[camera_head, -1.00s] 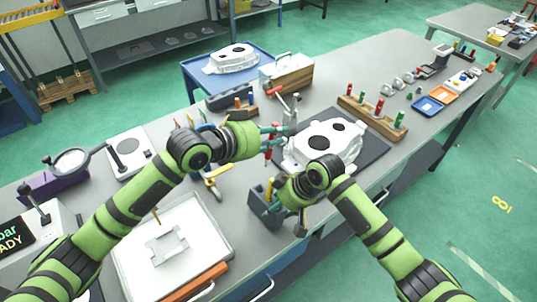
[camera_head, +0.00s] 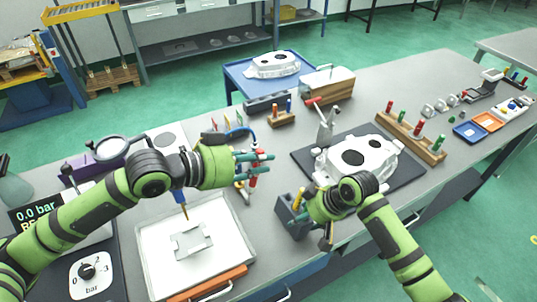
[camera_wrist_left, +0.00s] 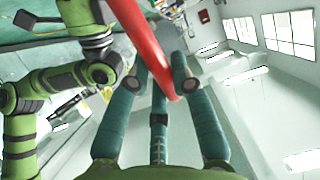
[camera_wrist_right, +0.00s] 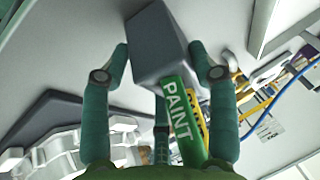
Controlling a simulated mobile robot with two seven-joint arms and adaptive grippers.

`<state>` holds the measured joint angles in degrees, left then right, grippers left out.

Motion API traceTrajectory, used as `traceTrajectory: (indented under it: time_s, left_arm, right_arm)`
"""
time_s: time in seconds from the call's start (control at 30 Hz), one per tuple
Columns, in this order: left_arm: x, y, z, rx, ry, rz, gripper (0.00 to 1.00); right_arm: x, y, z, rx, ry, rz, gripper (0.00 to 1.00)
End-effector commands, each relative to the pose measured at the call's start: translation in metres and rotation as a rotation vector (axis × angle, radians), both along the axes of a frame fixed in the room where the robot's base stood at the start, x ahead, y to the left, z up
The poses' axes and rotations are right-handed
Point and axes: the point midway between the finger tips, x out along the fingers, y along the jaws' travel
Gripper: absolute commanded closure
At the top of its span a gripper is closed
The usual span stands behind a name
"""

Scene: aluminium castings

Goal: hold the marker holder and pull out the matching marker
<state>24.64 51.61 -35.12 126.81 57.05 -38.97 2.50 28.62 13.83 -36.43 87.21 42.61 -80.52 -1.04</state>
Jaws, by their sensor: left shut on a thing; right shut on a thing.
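The marker holder (camera_head: 284,214) is a dark grey box near the bench's front edge. My right gripper (camera_head: 306,208) is shut on it; in the right wrist view its fingers flank the holder (camera_wrist_right: 155,45). A green marker (camera_wrist_right: 181,118) lettered PAINT and a yellow marker (camera_wrist_right: 201,128) show at the holder; the yellow one also stands in it in the head view (camera_head: 299,197). My left gripper (camera_head: 262,164) is shut on a red marker (camera_head: 252,180), above the bench, left of and apart from the holder. The marker fills the left wrist view's middle (camera_wrist_left: 146,42).
A white casting (camera_head: 365,158) lies on a dark mat (camera_head: 410,182) right of the holder, with a hammer (camera_head: 326,125) behind. A white tray (camera_head: 243,245) with a metal plate is at front left. A wooden rack (camera_head: 430,152) of markers stands at right.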

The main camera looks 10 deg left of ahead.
Motion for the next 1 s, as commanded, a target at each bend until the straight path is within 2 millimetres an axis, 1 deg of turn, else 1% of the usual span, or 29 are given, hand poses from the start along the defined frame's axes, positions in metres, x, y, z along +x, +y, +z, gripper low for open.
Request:
traceTrajectory:
  time_s: [0.03, 0.27, 0.3, 0.33, 0.67, 0.77, 0.87, 1.0]
  left_arm:
    - [-0.001, 0.001, 0.000, 0.000, -0.001, 0.000, 0.98]
    - [-0.001, 0.001, 0.000, 0.000, -0.001, 0.000, 0.98]
    - [0.000, 0.001, 0.000, 0.000, -0.002, 0.001, 0.98]
    - [0.000, 0.001, 0.000, 0.000, -0.002, 0.001, 0.98]
    - [0.000, 0.001, 0.000, 0.000, -0.002, 0.001, 0.98]
    - [0.000, 0.001, 0.000, 0.000, -0.002, 0.001, 0.98]
    - [0.000, 0.001, 0.000, 0.000, -0.002, 0.001, 0.98]
    - [0.000, 0.001, 0.000, 0.000, -0.002, 0.001, 0.98]
  right_arm:
    - [-0.006, -0.003, -0.009, -0.014, 0.020, 0.000, 0.76]
    - [-0.005, -0.003, -0.009, -0.015, 0.020, 0.001, 0.76]
    - [-0.006, -0.003, -0.009, -0.015, 0.020, 0.000, 0.24]
    - [-0.006, -0.003, -0.009, -0.015, 0.020, 0.000, 0.13]
    - [-0.004, -0.002, -0.006, -0.010, 0.015, 0.000, 0.13]
    - [-0.004, -0.004, -0.002, -0.009, 0.013, 0.000, 0.13]
    - [-0.005, -0.009, 0.010, -0.007, 0.007, 0.000, 0.13]
    - [-0.008, -0.021, 0.037, -0.007, 0.003, -0.001, 0.13]
